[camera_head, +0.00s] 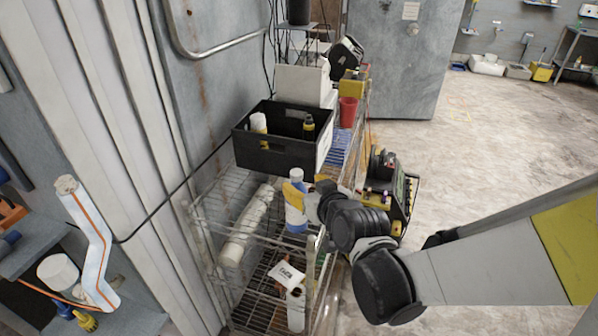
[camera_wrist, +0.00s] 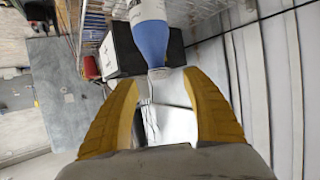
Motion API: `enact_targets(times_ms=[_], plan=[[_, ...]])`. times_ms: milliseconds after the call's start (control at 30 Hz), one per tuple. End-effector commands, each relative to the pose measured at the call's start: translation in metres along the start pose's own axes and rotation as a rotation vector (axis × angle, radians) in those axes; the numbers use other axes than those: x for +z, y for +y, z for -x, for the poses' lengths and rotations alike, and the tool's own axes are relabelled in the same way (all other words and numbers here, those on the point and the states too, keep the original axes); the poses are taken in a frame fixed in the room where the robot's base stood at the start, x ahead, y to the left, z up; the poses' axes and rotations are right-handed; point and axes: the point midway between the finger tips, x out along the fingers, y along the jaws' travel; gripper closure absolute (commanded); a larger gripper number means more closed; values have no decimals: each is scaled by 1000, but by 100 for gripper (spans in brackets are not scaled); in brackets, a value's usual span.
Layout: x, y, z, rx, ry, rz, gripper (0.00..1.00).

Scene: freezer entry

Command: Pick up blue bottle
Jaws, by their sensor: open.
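The blue bottle (camera_head: 296,217) stands upright on the wire rack, in front of the black crate. It has white and blue parts, and my gripper partly hides it in the head view. In the wrist view, the bottle (camera_wrist: 150,38) shows at the top centre, its blue part narrowing towards the space between my fingers. My gripper (camera_head: 304,194) is right at the bottle, with one yellow finger overlapping it in the head view. In the wrist view, my gripper (camera_wrist: 160,82) has its two yellow fingers spread apart. I cannot tell whether either finger touches the bottle.
The black crate (camera_head: 268,155) holds a white bottle and a dark bottle. A red cup (camera_head: 347,112) stands behind it. A white roll (camera_head: 245,225) lies on the wire rack (camera_head: 210,205). The wall is close on the left; open floor (camera_head: 500,150) lies to the right.

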Motion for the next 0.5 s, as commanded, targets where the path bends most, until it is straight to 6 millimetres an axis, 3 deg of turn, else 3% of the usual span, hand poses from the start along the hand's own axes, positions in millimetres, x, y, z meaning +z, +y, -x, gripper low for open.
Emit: enact_targets(times_ms=[500], plan=[[-4, 4, -63, 1, -1, 0, 44]])
